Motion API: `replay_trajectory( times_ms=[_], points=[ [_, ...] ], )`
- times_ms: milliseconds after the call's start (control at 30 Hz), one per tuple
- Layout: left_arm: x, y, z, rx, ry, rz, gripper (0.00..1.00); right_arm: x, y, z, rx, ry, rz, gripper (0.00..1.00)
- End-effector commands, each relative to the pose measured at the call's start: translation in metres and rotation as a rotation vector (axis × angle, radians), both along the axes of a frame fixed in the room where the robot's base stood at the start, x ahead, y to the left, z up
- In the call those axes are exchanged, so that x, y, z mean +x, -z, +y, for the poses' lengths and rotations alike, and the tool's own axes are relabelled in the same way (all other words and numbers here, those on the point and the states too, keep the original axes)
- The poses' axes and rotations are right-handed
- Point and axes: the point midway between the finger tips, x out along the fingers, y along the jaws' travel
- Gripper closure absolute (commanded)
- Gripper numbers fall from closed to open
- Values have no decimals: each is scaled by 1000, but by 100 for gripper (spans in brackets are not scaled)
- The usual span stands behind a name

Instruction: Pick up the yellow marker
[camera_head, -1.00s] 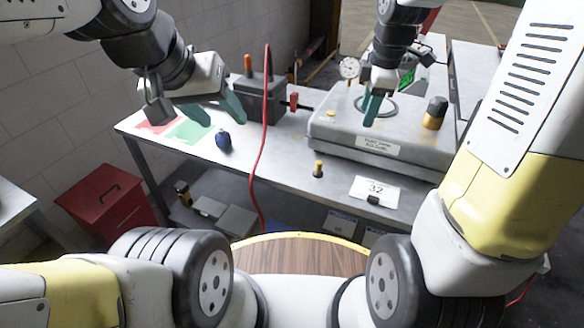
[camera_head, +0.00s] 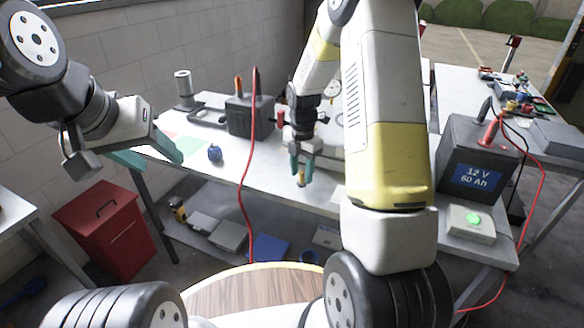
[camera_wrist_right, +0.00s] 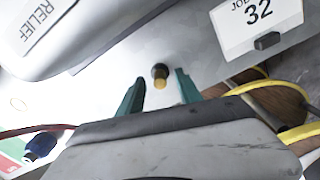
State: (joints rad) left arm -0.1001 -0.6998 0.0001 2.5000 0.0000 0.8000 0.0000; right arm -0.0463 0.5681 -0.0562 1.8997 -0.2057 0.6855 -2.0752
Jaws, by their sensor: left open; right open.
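A small upright yellow piece with a dark top, which looks like the yellow marker (camera_head: 301,181), stands on the grey table. It also shows in the right wrist view (camera_wrist_right: 160,77). My right gripper (camera_head: 301,170) is above it with teal fingers open. In the right wrist view the piece appears between the fingertips, with gaps on both sides; contact is not visible. My left gripper (camera_head: 150,154) is open and empty at the table's left end, left of a small dark blue object (camera_head: 215,152).
A red cable (camera_head: 246,165) hangs across the table front, left of my right gripper. A dark box (camera_head: 250,116) stands behind. A card reading 32 (camera_wrist_right: 258,22) lies near the marker. My right arm hides much of the table's right part. A 12 V battery (camera_head: 477,165) stands further right.

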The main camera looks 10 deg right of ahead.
Motion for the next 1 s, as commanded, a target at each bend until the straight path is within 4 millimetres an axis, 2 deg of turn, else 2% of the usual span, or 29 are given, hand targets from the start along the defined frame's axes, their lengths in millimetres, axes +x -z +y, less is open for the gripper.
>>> replay_trajectory(
  times_ms=[100, 333, 367, 500, 567, 1000],
  points=[
    [0, 0, 0, 0, 0, 0, 48, 0, 10, 0, -1, -1, 1, 58],
    [0, 0, 0, 0, 0, 0, 48, 0, 12, 0, 0, 0, -1, 58],
    [0, 0, 0, 0, 0, 0, 48, 0, 11, 0, 0, 0, -1, 62],
    [0, 0, 0, 0, 0, 0, 48, 0, 11, 0, 0, 0, -1, 90],
    [0, 0, 0, 0, 0, 0, 48, 0, 11, 0, 0, 0, -1, 100],
    [0, 0, 0, 0, 0, 0, 48, 0, 8, 0, 0, 1, -2, 100]
  ],
)
